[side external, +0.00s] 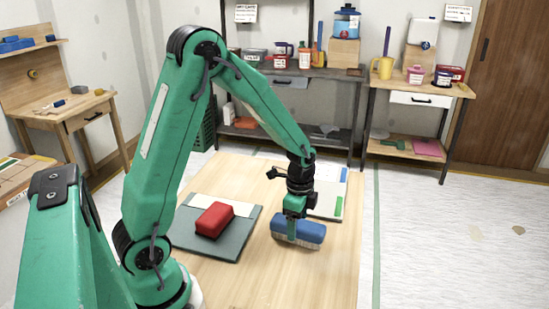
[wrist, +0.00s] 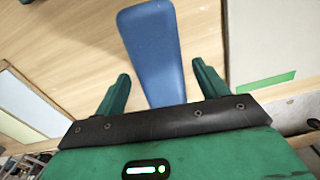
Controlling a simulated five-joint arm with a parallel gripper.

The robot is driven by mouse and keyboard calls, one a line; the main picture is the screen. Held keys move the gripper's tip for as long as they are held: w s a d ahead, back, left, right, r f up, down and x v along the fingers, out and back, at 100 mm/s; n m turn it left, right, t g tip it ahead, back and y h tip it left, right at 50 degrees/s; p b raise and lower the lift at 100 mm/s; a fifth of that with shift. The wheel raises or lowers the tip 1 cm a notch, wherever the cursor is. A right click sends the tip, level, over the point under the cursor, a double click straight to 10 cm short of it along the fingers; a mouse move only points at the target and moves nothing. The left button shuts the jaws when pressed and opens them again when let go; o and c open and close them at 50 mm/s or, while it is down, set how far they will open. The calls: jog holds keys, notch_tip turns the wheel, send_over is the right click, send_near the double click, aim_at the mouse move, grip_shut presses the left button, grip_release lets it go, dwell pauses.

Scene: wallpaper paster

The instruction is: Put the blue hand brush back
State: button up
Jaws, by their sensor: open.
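The blue hand brush (side external: 308,231) is on the light wooden table, bristles down, in the side view. In the wrist view its long blue back (wrist: 152,50) runs between my two fingers from the top of the picture down to the palm edge. My gripper (side external: 292,226) is at the brush from above, its fingers open; in the wrist view the gripper (wrist: 160,85) shows a gap on each side of the brush. Whether a finger touches the brush cannot be told. The lower end of the brush is hidden by my gripper body in the wrist view.
A red block (side external: 214,219) rests on a grey-green mat (side external: 200,245) left of the brush. A pale board (side external: 328,200) with green and blue strips lies behind the gripper. The table (side external: 310,283) is bare in front. Shelves with jars (side external: 340,75) stand at the back.

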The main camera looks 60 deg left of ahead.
aim_at(298, 222)
notch_tip(298, 222, up, 6)
jog(key=shift+w+f, duration=0.1)
jog(key=shift+w, duration=0.05)
jog(key=shift+r, duration=0.2)
dwell(0.5)
jog(key=shift+r, duration=0.4)
jog(key=s+d+r+n+t, duration=0.2)
jog(key=s+r+n, duration=0.3)
jog(key=s+r, duration=0.2)
jog(key=s+d+r+n+t, duration=0.3)
jog(key=s+r+n, duration=0.2)
jog(key=s+r, duration=0.2)
jog(key=shift+s+d+t, duration=0.3)
jog(key=shift+s, duration=0.3)
dwell(0.5)
